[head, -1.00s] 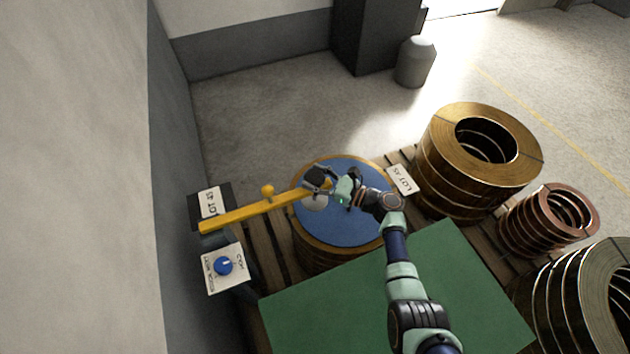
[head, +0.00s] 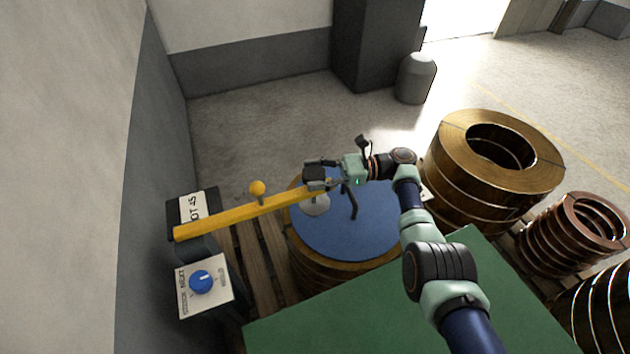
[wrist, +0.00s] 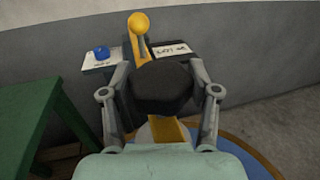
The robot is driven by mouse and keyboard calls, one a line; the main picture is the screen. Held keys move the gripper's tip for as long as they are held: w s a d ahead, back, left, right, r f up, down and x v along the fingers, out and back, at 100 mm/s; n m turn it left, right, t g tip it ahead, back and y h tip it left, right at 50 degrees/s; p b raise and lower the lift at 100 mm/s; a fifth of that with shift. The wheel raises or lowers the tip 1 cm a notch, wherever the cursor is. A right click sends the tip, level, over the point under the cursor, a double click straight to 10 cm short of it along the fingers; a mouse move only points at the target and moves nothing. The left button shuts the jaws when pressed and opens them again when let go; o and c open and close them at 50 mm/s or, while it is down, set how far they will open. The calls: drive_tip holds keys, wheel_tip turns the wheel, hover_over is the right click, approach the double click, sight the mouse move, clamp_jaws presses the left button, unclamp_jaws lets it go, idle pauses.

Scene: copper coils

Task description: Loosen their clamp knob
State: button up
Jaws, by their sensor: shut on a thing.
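The black clamp knob (wrist: 162,88) sits at the free end of a yellow arm (head: 235,214). It fills the space between my fingers in the wrist view, and it also shows in the head view (head: 314,182). My gripper (head: 321,172) is shut on this knob, with one finger on each side. A pale round pad (head: 316,206) under the arm's end rests on a blue disc (head: 345,230) over a coil. How tight the knob is cannot be seen.
A yellow ball handle (head: 257,188) stands on the arm. A box with a blue dial (head: 201,281) is at its left end. A green table (head: 400,315) stands in front. Brass (head: 465,190) and copper (head: 560,240) coils are at the right. Open floor lies behind.

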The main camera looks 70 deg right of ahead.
sight(314, 173)
idle(0.4)
drive_tip(key=o, duration=1.2)
wheel_tip(314, 173, up, 10)
